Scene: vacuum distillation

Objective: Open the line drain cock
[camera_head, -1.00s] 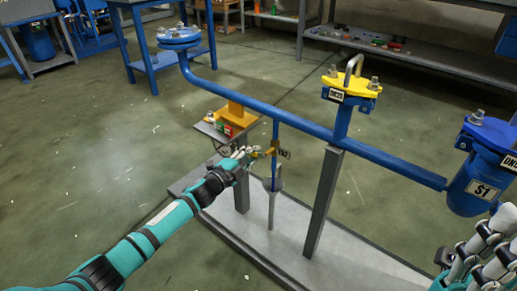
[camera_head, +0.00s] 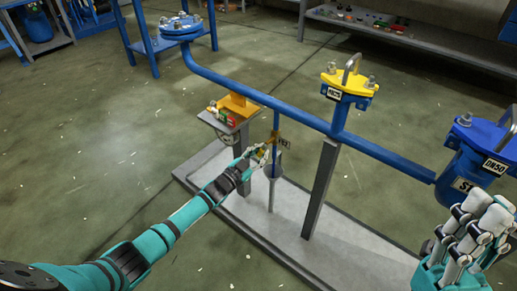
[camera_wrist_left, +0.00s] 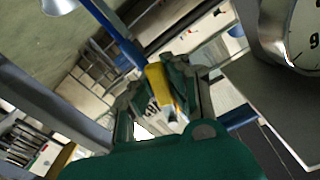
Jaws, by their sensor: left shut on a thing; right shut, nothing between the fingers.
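The line drain cock (camera_head: 277,136) is a small yellow fitting on the thin blue vertical drain line (camera_head: 276,120), with a tag beside it. My left gripper (camera_head: 264,153) is at the cock, just left of the drain line, and is shut on its yellow handle. In the left wrist view the yellow handle (camera_wrist_left: 157,86) lies between the two fingers (camera_wrist_left: 160,98). The fingers partly hide the handle, and I cannot tell its exact angle. My right gripper (camera_head: 482,225) is shut and empty at the lower right, in front of the blue vessel.
A blue pipe (camera_head: 240,94) runs above the cock, from a flanged end to a blue vessel (camera_head: 465,165). A grey funnel (camera_head: 272,187) stands under the drain line.

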